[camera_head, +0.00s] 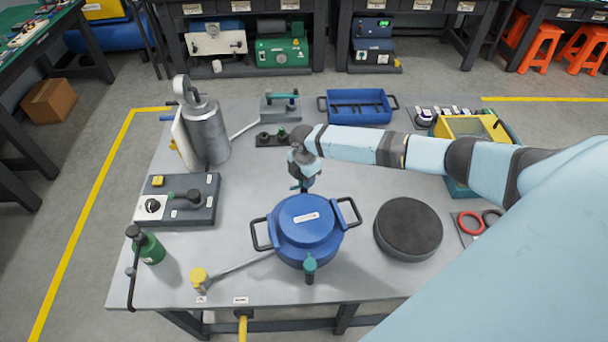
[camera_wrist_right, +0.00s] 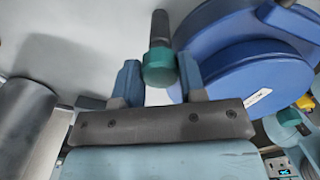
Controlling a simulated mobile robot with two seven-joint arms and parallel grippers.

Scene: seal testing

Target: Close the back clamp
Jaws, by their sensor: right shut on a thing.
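A blue round vessel with a lid (camera_head: 306,225) stands on the grey table, and its lid also shows in the right wrist view (camera_wrist_right: 245,75). The back clamp (camera_wrist_right: 159,60), a dark handle with a teal end, is at the vessel's far side. My right gripper (camera_head: 303,178) reaches in from the right over that side. In the right wrist view its fingers (camera_wrist_right: 160,80) sit on either side of the teal end, shut on it. The front clamp (camera_head: 310,268) has a teal top and stands at the near side. My left gripper is out of view.
A black round disc (camera_head: 408,228) lies right of the vessel. A grey metal cylinder (camera_head: 207,132) and a dark control box (camera_head: 178,214) stand at left. A blue tray (camera_head: 358,106) is at the back. A green bottle (camera_head: 150,248) stands at front left.

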